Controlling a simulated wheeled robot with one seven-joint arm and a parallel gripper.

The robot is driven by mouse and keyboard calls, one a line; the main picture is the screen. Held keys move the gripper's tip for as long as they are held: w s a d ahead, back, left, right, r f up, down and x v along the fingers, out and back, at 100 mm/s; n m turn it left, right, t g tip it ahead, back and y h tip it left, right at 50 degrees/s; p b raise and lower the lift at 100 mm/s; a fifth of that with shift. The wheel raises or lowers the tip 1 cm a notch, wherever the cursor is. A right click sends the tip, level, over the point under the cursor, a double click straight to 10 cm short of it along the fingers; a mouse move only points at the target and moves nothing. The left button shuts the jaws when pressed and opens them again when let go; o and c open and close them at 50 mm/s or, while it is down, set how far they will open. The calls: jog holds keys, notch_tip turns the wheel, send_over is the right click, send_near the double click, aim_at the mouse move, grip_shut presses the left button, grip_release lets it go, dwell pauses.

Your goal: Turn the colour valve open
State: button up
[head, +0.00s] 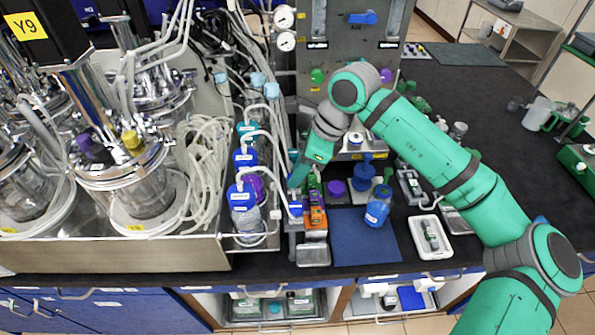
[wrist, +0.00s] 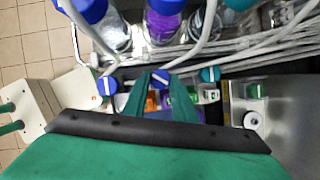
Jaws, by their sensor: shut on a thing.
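Three round valve knobs stand in a row in the wrist view: a blue one with a white line at left (wrist: 108,86), a blue one in the middle (wrist: 160,78) and a teal one at right (wrist: 210,74). My gripper (wrist: 159,84) has its green fingers closed on the middle knob, which they partly cover. In the head view my gripper (head: 298,180) reaches down behind the front blue knob (head: 295,209); the knob it holds is hidden there. I cannot tell the middle knob's turn angle, nor read which valve is labelled colour.
Bottles with blue and teal caps (head: 243,196) and white hoses stand close left of the knobs. Orange and green parts (head: 316,215) and a purple cap (head: 337,188) sit close right.

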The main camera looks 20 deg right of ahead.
jog(key=n, duration=0.1)
jog(key=n+g, duration=0.1)
jog(key=n, duration=0.1)
jog(key=shift+w+n, duration=0.2)
jog(key=shift+n, duration=0.1)
jog(key=shift+w+n+g+y, duration=0.15)
jog(key=shift+n+g, duration=0.3)
jog(key=shift+n, duration=0.5)
jog(key=shift+s+n+g+y, duration=0.15)
jog(key=shift+n+g, duration=0.3)
jog(key=shift+n, duration=0.5)
jog(key=shift+w, duration=0.1)
jog(key=o, duration=1)
jog(key=shift+o, duration=0.2)
jog(key=shift+d+r, duration=0.1)
jog(key=v, duration=1)
jog(key=shift+r, duration=0.3)
